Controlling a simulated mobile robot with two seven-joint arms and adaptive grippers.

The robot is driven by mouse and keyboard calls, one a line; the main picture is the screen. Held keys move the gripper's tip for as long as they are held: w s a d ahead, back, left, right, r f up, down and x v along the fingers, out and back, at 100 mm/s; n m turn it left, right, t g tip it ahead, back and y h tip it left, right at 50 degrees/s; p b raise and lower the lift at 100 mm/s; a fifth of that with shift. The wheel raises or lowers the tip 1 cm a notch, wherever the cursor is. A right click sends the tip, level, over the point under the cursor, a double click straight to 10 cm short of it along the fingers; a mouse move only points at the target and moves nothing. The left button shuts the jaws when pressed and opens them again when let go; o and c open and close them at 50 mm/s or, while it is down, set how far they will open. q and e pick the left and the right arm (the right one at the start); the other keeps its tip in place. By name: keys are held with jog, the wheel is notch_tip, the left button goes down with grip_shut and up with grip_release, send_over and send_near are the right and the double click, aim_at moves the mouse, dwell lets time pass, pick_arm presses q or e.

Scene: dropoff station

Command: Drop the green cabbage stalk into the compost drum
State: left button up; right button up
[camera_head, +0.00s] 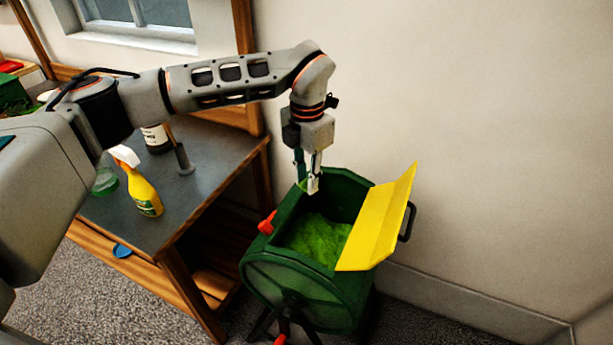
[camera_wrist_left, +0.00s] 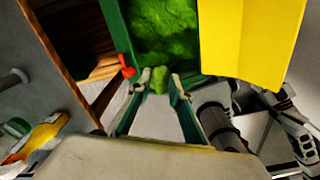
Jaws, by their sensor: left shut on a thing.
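The compost drum (camera_head: 268,284) is dark green, with its yellow lid (camera_head: 381,226) swung open to the right and bright green matter (camera_head: 318,240) inside. My left gripper (camera_head: 313,186) points down over the back left part of the drum's opening. In the left wrist view my left gripper (camera_wrist_left: 158,82) is shut on the green cabbage stalk (camera_wrist_left: 158,77), a small light green piece between the fingertips. The opening and its green contents (camera_wrist_left: 165,30) lie beyond it. In the head view I cannot make out the stalk. My right gripper is not in view.
A grey-topped wooden workbench (camera_head: 215,150) stands left of the drum. It holds a yellow spray bottle (camera_head: 144,192), a dark bottle (camera_head: 156,140) and a green dish (camera_head: 105,182). A red latch (camera_head: 267,222) sticks out at the drum's left edge. The wall is close behind.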

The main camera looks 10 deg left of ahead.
pick_arm(q)
jog(key=shift+f+b, duration=0.35)
jog(key=shift+f, duration=0.4)
notch_tip(320, 180, down, 5)
jog(key=b, duration=0.3)
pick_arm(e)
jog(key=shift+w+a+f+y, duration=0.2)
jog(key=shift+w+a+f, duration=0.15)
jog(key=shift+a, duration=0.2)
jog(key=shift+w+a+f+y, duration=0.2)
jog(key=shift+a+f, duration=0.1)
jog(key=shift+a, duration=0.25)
pick_arm(q)
jog(key=o, duration=0.9)
jog(key=shift+c, duration=0.2)
notch_tip(320, 180, up, 12)
jog(key=shift+f, duration=0.1)
